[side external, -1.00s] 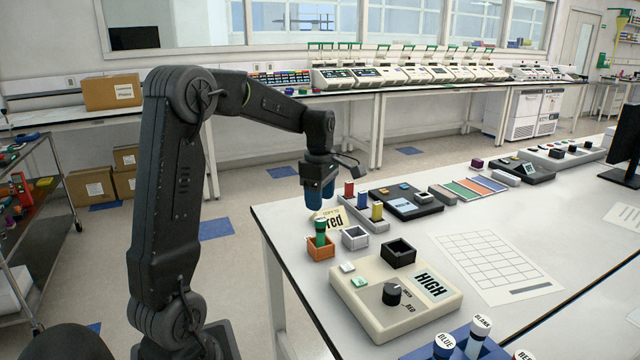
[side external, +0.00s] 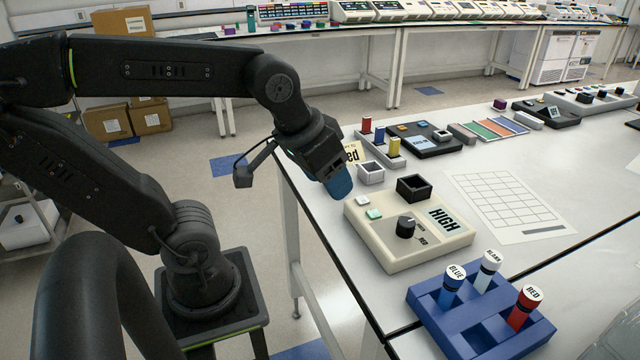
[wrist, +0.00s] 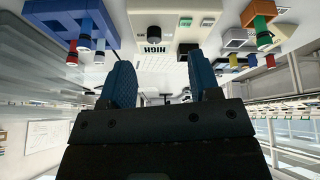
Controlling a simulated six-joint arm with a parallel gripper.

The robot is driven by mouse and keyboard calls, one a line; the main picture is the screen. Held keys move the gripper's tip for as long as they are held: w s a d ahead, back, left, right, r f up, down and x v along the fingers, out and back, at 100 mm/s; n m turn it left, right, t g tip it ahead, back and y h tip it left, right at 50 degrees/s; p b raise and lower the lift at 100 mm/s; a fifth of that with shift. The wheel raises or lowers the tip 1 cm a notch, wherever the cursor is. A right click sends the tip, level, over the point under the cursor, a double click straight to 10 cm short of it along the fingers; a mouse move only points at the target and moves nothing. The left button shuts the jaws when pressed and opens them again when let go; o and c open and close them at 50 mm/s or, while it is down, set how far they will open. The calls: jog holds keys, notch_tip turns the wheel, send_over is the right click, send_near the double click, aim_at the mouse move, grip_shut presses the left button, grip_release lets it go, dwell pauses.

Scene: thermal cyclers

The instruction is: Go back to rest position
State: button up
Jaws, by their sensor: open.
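My gripper (side external: 338,184) has blue finger pads and hangs tilted at the near left edge of the white bench, left of the beige HIGH box (side external: 385,249). In the wrist view my gripper (wrist: 160,80) is open, with its two blue fingers apart and nothing held between them. My arm is bent, with its upper links drawn back over its base at the left. In the wrist view, the orange holder (wrist: 262,44) with a green-topped piece sits off to the right of the fingers; the side view hides it behind my gripper.
A blue rack (side external: 425,293) with blue, blank and red tubes stands at the bench front. A gridded sheet (side external: 505,205) lies on the bench. Floor left of the bench is open.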

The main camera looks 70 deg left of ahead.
jog(key=shift+s+d+f+m, duration=0.3)
jog(key=shift+s+m, duration=0.15)
jog(key=shift+m, duration=0.1)
jog(key=shift+s+d+f+m, duration=0.15)
jog(key=shift+s+d+m, duration=0.2)
jog(key=shift+m, duration=0.2)
dwell(0.5)
